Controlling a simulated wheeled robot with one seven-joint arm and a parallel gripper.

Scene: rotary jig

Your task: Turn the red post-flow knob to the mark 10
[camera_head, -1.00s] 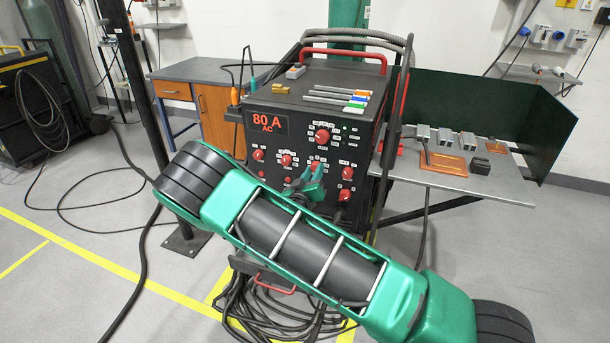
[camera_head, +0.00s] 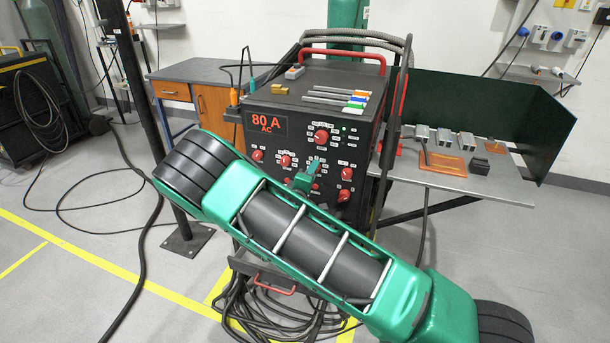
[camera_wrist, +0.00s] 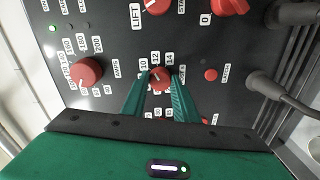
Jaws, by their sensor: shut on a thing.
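The red post-flow knob (camera_wrist: 159,77) is between my two green fingers in the wrist view. Printed marks 10, 12 and 14 show around its far side. The fingers hide its other sides, and I cannot clearly tell which mark its pointer faces. My gripper (camera_wrist: 160,88) is shut on this knob. In the head view my gripper (camera_head: 309,172) is against the front panel of the dark welding machine (camera_head: 265,160), and it hides the knob there.
A larger red amps knob (camera_wrist: 86,72) is to the left, and a small red latch button (camera_wrist: 211,74) is close on the right. Cable plugs (camera_wrist: 285,85) stick out farther right. A grey side shelf (camera_head: 450,182) holds several small metal parts.

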